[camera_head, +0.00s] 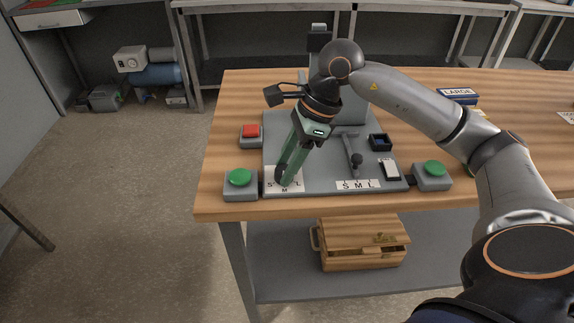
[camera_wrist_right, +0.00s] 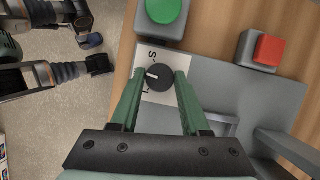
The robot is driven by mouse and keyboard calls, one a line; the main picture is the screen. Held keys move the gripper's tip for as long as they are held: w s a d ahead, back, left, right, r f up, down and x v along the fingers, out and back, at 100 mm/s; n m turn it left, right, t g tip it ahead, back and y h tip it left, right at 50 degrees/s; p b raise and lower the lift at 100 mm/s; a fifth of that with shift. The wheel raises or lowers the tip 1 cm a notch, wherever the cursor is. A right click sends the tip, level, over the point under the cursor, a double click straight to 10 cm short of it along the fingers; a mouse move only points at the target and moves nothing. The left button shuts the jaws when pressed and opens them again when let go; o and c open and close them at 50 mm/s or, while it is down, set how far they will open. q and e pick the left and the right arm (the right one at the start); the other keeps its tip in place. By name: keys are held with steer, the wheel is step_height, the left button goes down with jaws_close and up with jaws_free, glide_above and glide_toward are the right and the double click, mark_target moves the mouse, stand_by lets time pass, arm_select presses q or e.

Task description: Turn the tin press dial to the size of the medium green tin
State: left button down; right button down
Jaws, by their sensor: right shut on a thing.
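The tin press dial (camera_wrist_right: 159,77) is a round black knob on a white plate (camera_wrist_right: 153,97) at the front left of the grey press base. Its white mark points left in the right wrist view, between the letters S and L. The M is hidden there, but shows on the plate (camera_head: 298,187) in the head view. My right gripper (camera_head: 286,172) reaches down from above, its green fingers on both sides of the dial, shut on it. I cannot make out the medium green tin. My left gripper is not in view.
Green buttons (camera_head: 240,178) and (camera_head: 433,169) flank the grey press base (camera_head: 320,182). A red button (camera_head: 250,131) stands behind the left one. A lever (camera_head: 350,150) sits over an S M L strip (camera_head: 358,185). A blue LARGE box (camera_head: 457,96) lies back right.

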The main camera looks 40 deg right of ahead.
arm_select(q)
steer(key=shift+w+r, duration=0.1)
arm_select(e)
steer(key=shift+n, duration=0.6)
steer(key=shift+g, duration=0.3)
steer(key=shift+c, duration=1.9)
jaws_free()
arm_select(q)
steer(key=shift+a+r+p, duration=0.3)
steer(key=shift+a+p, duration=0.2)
steer(key=shift+p, duration=0.1)
arm_select(e)
steer(key=v, duration=1.2)
steer(key=shift+d+r, duration=0.15)
steer(key=shift+r, duration=0.1)
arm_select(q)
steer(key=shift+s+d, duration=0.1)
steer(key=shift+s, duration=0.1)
